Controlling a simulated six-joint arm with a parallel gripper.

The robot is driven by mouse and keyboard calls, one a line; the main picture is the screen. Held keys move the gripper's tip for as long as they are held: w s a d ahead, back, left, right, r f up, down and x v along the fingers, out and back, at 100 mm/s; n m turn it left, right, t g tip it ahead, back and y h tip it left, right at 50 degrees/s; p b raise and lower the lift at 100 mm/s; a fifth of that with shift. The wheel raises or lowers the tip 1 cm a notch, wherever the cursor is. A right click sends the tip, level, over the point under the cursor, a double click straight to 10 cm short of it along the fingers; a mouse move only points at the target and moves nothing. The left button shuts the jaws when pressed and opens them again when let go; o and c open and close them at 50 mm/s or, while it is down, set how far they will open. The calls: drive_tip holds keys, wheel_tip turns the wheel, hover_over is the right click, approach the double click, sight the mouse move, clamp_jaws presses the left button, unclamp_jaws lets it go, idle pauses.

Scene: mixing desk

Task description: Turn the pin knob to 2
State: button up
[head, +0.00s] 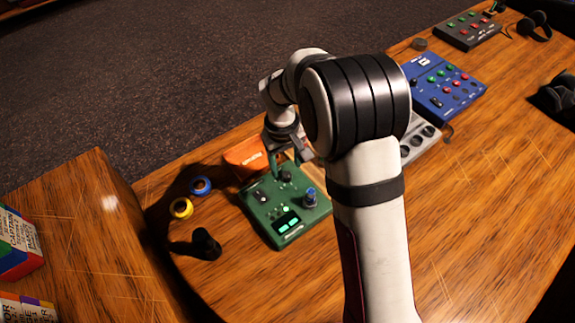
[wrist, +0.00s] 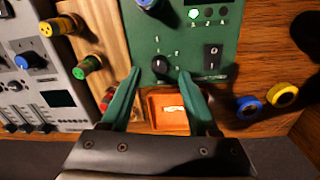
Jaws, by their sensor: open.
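The green box (head: 268,215) sits on the desk and fills the upper middle of the wrist view (wrist: 190,35). A small dark knob (wrist: 160,65) with printed marks around it is near its edge; in the head view this knob (head: 286,175) is at the box's back. A blue-topped knob (head: 309,196) stands at the box's right. I cannot tell from labels which is the pin knob. My gripper (wrist: 159,72) is open, its teal fingertips on either side of the small dark knob in the wrist view. I see no clear contact; their height above it is unclear.
An orange box (head: 245,157) lies behind the green box. A rocker switch (wrist: 211,56) is beside the small knob. A grey mixer (wrist: 42,85) is beyond a wooden strip.

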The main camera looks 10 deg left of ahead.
sight(287, 176)
wheel_tip(287, 176, down, 4)
drive_tip(key=shift+w+d, duration=0.1)
drive_tip(key=shift+c, duration=0.2)
clamp_jaws()
